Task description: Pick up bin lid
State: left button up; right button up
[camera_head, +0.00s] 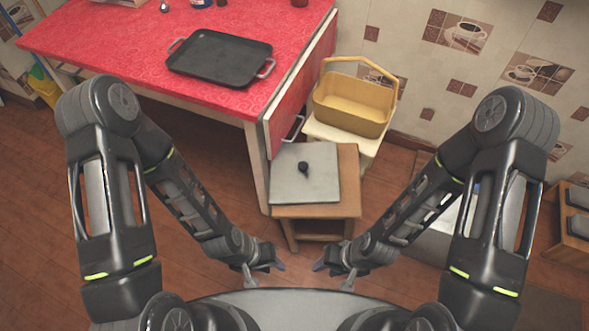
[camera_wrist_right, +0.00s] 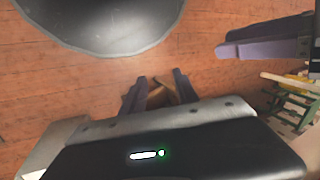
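The bin lid appears to be the flat grey square plate (camera_head: 318,186) with a small dark knob (camera_head: 304,168) at its middle. It lies flat on a small wooden stool (camera_head: 345,208) in the head view. My left gripper (camera_head: 281,265) and right gripper (camera_head: 319,266) are both on the near side of the stool, apart from the lid. In the right wrist view my right gripper (camera_wrist_right: 158,84) has its fingers apart with nothing between them. Purple-grey fingers of my left gripper (camera_wrist_right: 265,37) show at upper right there; their gap is unclear.
A red-topped table (camera_head: 120,38) with a black tray (camera_head: 220,58) stands left of the stool. A yellow basket (camera_head: 352,103) on a cream stand (camera_head: 350,138) is just behind the lid. A wooden shelf unit (camera_head: 572,220) is at far right. Floor in front is clear.

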aim_at(303, 172)
jog(key=i+j, duration=0.15)
jog(key=j, duration=0.2)
jog(key=i+j, duration=0.15)
jog(key=j, duration=0.15)
jog(key=i+j, duration=0.15)
jog(key=j, duration=0.2)
jog(key=i+j, duration=0.15)
jog(key=j, duration=0.15)
jog(key=i+j, duration=0.15)
jog(key=j, duration=0.2)
